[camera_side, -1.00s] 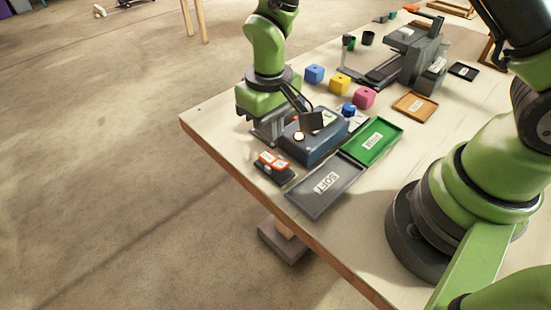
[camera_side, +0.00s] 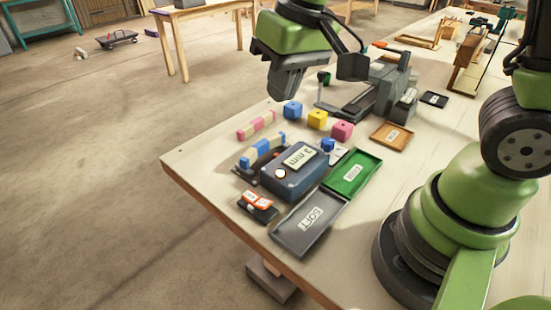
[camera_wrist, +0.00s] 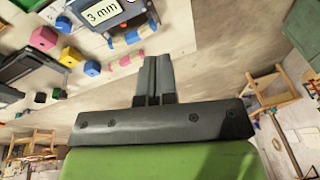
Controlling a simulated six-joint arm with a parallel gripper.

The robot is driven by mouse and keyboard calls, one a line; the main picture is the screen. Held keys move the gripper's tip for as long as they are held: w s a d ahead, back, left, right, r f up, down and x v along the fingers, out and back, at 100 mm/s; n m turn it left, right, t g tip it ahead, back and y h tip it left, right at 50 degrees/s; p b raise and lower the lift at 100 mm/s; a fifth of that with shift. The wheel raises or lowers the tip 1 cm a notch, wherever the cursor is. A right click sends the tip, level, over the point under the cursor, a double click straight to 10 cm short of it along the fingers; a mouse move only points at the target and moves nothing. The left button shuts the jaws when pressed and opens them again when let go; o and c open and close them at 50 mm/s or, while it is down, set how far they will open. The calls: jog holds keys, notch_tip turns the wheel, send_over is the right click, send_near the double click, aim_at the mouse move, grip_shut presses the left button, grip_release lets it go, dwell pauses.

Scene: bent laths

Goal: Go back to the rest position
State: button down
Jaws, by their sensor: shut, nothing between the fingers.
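My gripper (camera_side: 283,92) hangs above the table near its far left side, shut and empty, apart from everything. In the wrist view its fingers (camera_wrist: 155,72) are together. A blue and cream striped lath (camera_side: 262,150) rests on a dark support beside the blue gauge box (camera_side: 296,174), whose label (camera_side: 299,157) reads 3 mm. A pink and cream striped lath (camera_side: 256,126) lies on the table farther back. Both the blue lath (camera_wrist: 128,38) and the pink lath (camera_wrist: 125,60) show in the wrist view.
Blue (camera_side: 292,110), yellow (camera_side: 317,119) and pink (camera_side: 342,131) cubes stand below and right of my gripper. The table's left corner is clear.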

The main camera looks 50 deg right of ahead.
jog(key=s+d+r+m+t, duration=0.1)
jog(key=s+r+t, duration=0.1)
jog(key=s+r, duration=0.2)
jog(key=s+d+r+m+t, duration=0.1)
jog(key=s+r, duration=0.3)
jog(key=s, duration=0.4)
jog(key=shift+s+d+t+y, duration=0.3)
jog(key=shift+d+t+y, duration=0.1)
jog(key=shift+d+t, duration=0.3)
